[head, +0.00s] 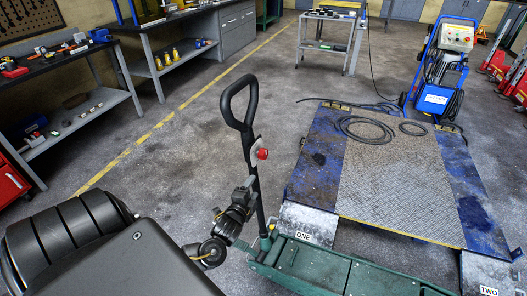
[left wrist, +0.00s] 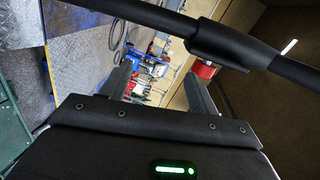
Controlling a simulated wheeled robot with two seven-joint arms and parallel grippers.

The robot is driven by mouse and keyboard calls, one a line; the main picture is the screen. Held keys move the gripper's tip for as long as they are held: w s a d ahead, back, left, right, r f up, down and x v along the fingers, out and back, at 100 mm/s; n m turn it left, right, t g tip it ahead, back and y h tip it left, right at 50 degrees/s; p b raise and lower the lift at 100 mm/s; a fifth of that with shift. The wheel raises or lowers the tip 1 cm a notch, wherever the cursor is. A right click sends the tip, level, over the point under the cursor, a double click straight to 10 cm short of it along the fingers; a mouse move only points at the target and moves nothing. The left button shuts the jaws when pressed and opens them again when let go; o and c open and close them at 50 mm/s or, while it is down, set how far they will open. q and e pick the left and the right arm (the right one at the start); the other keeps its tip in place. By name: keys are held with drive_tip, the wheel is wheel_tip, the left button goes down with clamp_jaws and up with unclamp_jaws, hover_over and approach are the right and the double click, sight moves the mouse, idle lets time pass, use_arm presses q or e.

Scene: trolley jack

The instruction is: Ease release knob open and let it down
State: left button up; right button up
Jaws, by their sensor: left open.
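The red release knob (head: 262,153) sits on the upright black handle (head: 249,113) of the green trolley jack (head: 325,268), below the handle's loop. My left gripper (head: 246,187) is open beside the handle shaft, a little below the knob. In the left wrist view, the red knob (left wrist: 204,70) shows just past the tip of the right-hand finger, off to one side of the gap of my left gripper (left wrist: 162,78). The black handle (left wrist: 215,42) crosses the top. Nothing is between the fingers. I cannot tell whether a finger touches the knob. My right gripper is not in view.
A blue-edged platform (head: 390,170) with ramps lies right of the jack, with a loose black hose (head: 365,128) on it. A blue wheeled power unit (head: 438,80) stands behind. Workbenches (head: 75,62) line the left. The floor left of the handle is clear.

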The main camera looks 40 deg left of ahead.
use_arm(q)
drive_tip(key=t, duration=0.2)
approach(262, 158)
drive_tip(key=w, duration=0.1)
drive_tip(key=shift+m+g, duration=0.3)
drive_tip(key=p+x, duration=0.1)
drive_tip(key=x, duration=1)
drive_tip(key=shift+a+r, duration=0.15)
drive_tip(key=shift+r, duration=0.05)
